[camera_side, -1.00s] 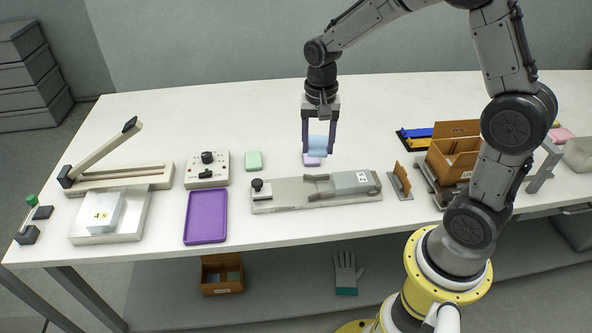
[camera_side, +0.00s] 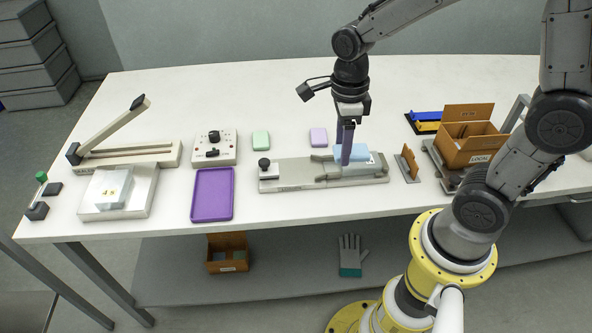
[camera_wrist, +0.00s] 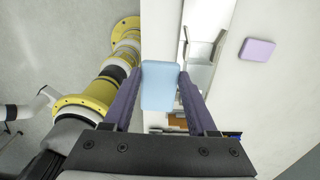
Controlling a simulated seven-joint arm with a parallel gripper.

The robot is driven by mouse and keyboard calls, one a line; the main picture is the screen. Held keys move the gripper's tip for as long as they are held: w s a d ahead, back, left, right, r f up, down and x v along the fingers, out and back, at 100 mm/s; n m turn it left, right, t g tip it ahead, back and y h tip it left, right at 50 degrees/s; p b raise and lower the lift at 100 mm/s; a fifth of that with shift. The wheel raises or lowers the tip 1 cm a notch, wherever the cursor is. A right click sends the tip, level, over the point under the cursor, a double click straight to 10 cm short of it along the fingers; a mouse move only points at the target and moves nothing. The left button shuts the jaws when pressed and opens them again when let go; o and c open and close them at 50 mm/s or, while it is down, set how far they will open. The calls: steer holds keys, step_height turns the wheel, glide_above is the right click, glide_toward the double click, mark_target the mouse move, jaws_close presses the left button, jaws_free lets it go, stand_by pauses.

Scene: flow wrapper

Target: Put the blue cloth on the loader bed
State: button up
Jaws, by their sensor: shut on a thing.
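The blue cloth (camera_wrist: 158,86) is a light blue block, gripped between the two purple fingers in the wrist view. In the side view the blue cloth (camera_side: 338,151) is partly hidden behind a finger. My gripper (camera_side: 346,160) is shut on it, pointing down over the right part of the loader (camera_side: 290,177), a long grey-beige base with a black knob at its left end. The loader also shows behind the cloth in the wrist view (camera_wrist: 200,76). I cannot tell whether the cloth touches the bed.
A purple cloth (camera_side: 318,137) and a green cloth (camera_side: 261,140) lie behind the loader. A purple tray (camera_side: 212,194) and a control box (camera_side: 214,148) stand to its left. An upright brown plate (camera_side: 408,164) and a cardboard box (camera_side: 468,138) stand to its right.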

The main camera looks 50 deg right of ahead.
steer(key=shift+s+a+r, duration=0.15)
steer(key=shift+a+r, duration=0.05)
steer(key=shift+a, duration=0.15)
steer(key=shift+w+a, duration=0.15)
steer(key=shift+w, duration=0.15)
steer(key=w+f, duration=0.4)
steer(key=w, duration=0.4)
glide_above(288, 171)
steer(key=s, duration=0.1)
step_height(288, 171, down, 5)
steer(key=shift+r, duration=0.15)
steer(key=shift+w+f, duration=0.45)
steer(key=shift+f, duration=1.6)
steer(key=shift+f, duration=0.15)
steer(key=o, duration=1.3)
